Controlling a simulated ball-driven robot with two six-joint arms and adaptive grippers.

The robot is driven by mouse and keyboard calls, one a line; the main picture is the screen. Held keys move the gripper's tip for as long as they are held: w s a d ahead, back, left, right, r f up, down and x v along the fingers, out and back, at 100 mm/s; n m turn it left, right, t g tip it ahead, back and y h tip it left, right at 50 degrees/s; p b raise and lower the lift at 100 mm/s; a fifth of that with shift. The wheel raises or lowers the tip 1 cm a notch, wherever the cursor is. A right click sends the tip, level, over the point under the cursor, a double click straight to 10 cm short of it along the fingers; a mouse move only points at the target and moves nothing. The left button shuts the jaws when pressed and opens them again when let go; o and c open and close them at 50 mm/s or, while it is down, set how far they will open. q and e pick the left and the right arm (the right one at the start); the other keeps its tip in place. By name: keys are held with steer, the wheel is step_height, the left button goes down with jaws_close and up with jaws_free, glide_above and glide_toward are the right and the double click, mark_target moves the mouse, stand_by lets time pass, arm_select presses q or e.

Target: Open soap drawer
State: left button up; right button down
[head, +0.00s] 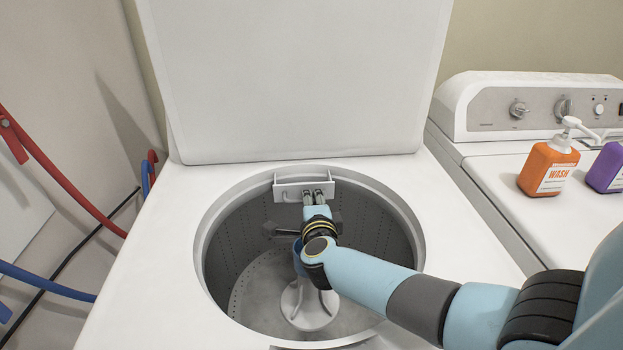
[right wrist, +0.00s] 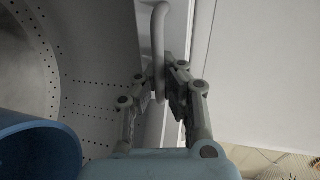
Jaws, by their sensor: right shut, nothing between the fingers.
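The white soap drawer (head: 288,190) is at the back rim of the open washer's tub, and its top edge juts out a little over the opening. My right gripper (head: 314,194) is at the right part of the drawer's front, fingers pointing to the back. In the right wrist view, a curved grey handle (right wrist: 160,40) reaches down to the fingertips of my right gripper (right wrist: 165,82). The fingers are close together; whether they touch the handle is unclear. My left gripper is not in view.
The washer's lid (head: 295,80) stands raised behind the tub (head: 235,260). A white agitator (head: 305,305) stands in the tub below my right arm. An orange wash bottle (head: 548,168) and a purple bottle (head: 607,168) stand on the machine at right. Red and blue hoses hang at left.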

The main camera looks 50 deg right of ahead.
steer(key=c, duration=2.1)
jaws_free()
steer(key=o, duration=0.4)
steer(key=v, duration=1.2)
